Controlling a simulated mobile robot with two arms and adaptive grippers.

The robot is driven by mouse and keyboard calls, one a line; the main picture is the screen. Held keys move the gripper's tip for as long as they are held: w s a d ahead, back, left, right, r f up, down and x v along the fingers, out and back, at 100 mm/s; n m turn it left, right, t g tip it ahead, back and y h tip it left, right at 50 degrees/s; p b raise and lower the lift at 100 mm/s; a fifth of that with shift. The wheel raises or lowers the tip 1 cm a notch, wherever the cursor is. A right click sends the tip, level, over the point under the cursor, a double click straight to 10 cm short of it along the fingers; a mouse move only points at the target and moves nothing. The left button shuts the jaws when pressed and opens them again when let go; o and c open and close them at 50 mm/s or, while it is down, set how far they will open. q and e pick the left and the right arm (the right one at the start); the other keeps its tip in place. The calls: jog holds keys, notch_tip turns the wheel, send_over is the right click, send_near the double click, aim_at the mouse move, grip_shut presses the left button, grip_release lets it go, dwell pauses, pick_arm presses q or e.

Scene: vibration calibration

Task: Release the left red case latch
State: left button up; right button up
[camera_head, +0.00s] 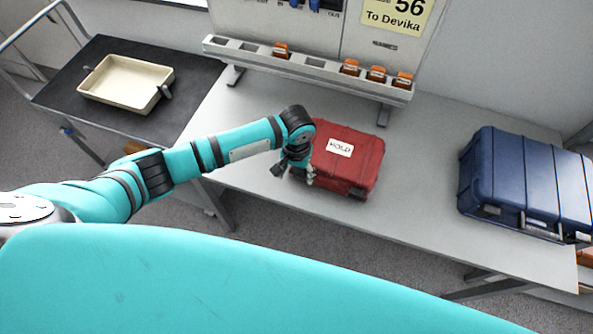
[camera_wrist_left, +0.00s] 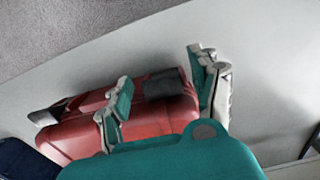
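The red case (camera_head: 362,165) lies closed on the table with a white HOLD label on its lid. In the left wrist view the red case (camera_wrist_left: 150,122) shows its front with two dark latches. The left latch (camera_wrist_left: 166,83) is on the right in that view, the other latch (camera_wrist_left: 48,113) on the left. My left gripper (camera_head: 299,176) is at the case's left front corner. In the wrist view my left gripper (camera_wrist_left: 165,90) is open, its fingers apart on either side of the left latch. Whether a finger touches the case I cannot tell. My right gripper is not in view.
A blue case (camera_head: 525,180) stands on the table at the right. A grey rack (camera_head: 310,68) with several orange items runs along the back. A beige tray (camera_head: 127,82) sits on a dark cart (camera_head: 75,75) at the left. The table (camera_head: 420,190) is clear between the cases.

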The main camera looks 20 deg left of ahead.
pick_arm(q)
jog(key=c, duration=1)
jog(key=shift+s+t+p, duration=0.4)
jog(key=shift+t+p, duration=0.5)
jog(key=shift+p, duration=0.1)
jog(key=shift+s+f+t, duration=0.15)
jog(key=shift+t, duration=0.35)
jog(key=shift+s+f+t+p, duration=0.3)
jog(key=shift+f+t, duration=0.05)
jog(key=shift+t, duration=0.45)
jog(key=shift+s+f+t+h+b, duration=0.25)
jog(key=shift+f+t+b, duration=0.3)
jog(key=shift+t, duration=0.35)
jog(key=t+b, duration=0.1)
jog(key=b, duration=0.1)
jog(key=f+t+b, duration=0.1)
jog(key=t+b, duration=0.1)
jog(key=b, duration=0.1)
jog(key=shift+s+a+t, duration=0.1)
jog(key=shift+s+t, duration=0.05)
jog(key=shift+t, duration=0.15)
jog(key=shift+r+t+b, duration=0.2)
jog(key=shift+t+b, duration=0.5)
jog(key=shift+b, duration=0.6)
